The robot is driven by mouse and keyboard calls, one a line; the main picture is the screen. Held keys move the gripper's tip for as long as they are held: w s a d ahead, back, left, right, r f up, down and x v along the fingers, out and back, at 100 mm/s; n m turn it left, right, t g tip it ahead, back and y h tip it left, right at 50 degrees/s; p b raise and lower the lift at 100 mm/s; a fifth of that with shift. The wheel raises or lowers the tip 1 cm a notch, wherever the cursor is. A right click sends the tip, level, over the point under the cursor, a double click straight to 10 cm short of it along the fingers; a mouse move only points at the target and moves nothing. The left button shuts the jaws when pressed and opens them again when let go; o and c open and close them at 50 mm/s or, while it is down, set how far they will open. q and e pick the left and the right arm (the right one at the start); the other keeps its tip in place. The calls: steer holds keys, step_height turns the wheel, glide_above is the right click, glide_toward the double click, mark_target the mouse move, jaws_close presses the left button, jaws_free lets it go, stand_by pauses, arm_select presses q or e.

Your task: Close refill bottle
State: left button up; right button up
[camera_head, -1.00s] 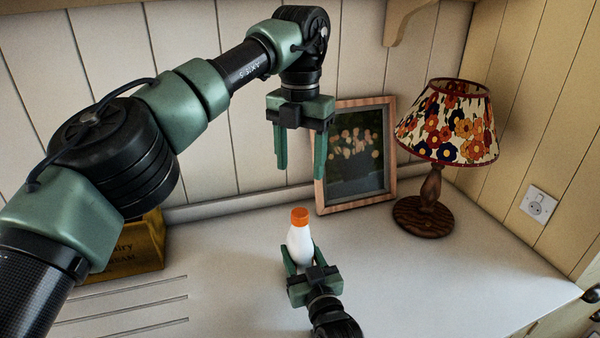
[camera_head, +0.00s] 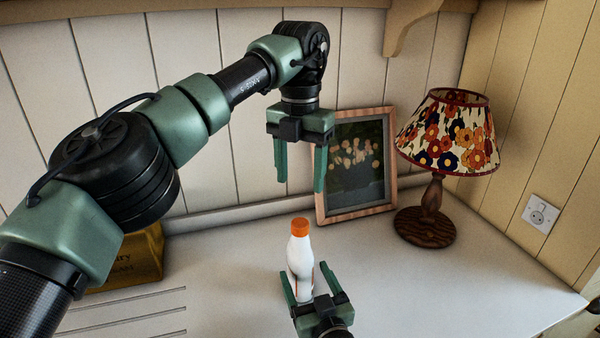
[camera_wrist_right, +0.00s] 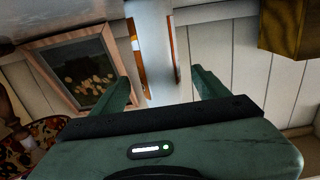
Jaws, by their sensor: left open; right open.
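The refill bottle (camera_head: 300,258) is white with an orange cap (camera_head: 300,226) on its top. It stands upright on the white worktop in the head view. My right gripper (camera_head: 312,284) is open at the bottle's lower part, with its fingers spread to either side. In the right wrist view the bottle (camera_wrist_right: 152,45) shows between and beyond the open fingers of my right gripper (camera_wrist_right: 165,88); whether they touch it I cannot tell. My left gripper (camera_head: 299,184) is open and empty, pointing down above the bottle and apart from it.
A framed picture (camera_head: 358,165) leans at the wall behind the bottle. A lamp (camera_head: 447,130) with a flowered shade stands to its right. A yellow-brown box (camera_head: 135,262) sits at the left, partly hidden by my left arm.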

steer(key=shift+v, duration=1.6)
